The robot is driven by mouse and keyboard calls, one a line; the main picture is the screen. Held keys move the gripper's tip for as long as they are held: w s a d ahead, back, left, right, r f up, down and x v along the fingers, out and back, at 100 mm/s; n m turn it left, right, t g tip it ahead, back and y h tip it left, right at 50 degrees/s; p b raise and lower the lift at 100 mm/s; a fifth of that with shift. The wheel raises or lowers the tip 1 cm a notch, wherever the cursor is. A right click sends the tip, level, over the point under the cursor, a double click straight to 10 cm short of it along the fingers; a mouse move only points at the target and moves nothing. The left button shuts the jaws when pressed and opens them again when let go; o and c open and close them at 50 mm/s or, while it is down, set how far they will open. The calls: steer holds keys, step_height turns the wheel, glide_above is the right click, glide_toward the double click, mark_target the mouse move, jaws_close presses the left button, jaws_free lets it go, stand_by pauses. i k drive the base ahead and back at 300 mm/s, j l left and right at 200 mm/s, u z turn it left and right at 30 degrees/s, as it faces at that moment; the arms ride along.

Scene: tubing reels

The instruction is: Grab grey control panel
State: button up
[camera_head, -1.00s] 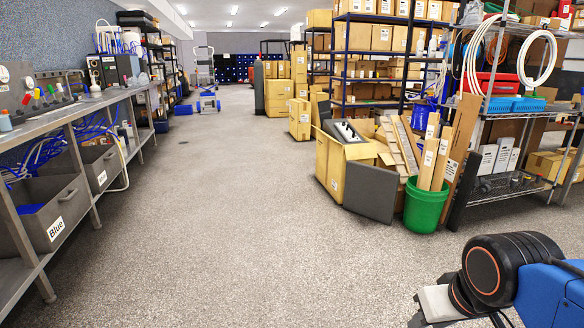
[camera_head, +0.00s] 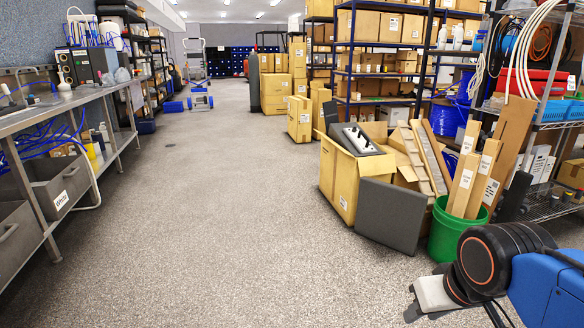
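A grey control panel (camera_head: 357,139) with a light face and dark knobs or sockets lies tilted in the top of an open cardboard box (camera_head: 339,181), right of centre. Its lower part is hidden in the box. A plain dark grey flat panel (camera_head: 390,215) leans against the front of the same box, its lower edge on the floor. My gripper (camera_head: 425,301) is at the lower right, at the end of my blue and black arm, in front of and apart from the box. Its fingers cannot be made out clearly, and I see nothing held in it.
A green bucket (camera_head: 446,236) with wooden boards stands right of the box, close behind my arm. Shelves (camera_head: 540,125) stand at the right. A steel workbench (camera_head: 60,109) with grey bins runs along the left. The speckled floor (camera_head: 220,220) between is clear.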

mark_target(358, 137)
steer(key=i, duration=3.35)
steer(key=i+z, duration=0.15)
steer(key=i, duration=0.5)
steer(key=i+j+z, duration=0.1)
steer(key=i, duration=0.5)
steer(key=j, duration=0.1)
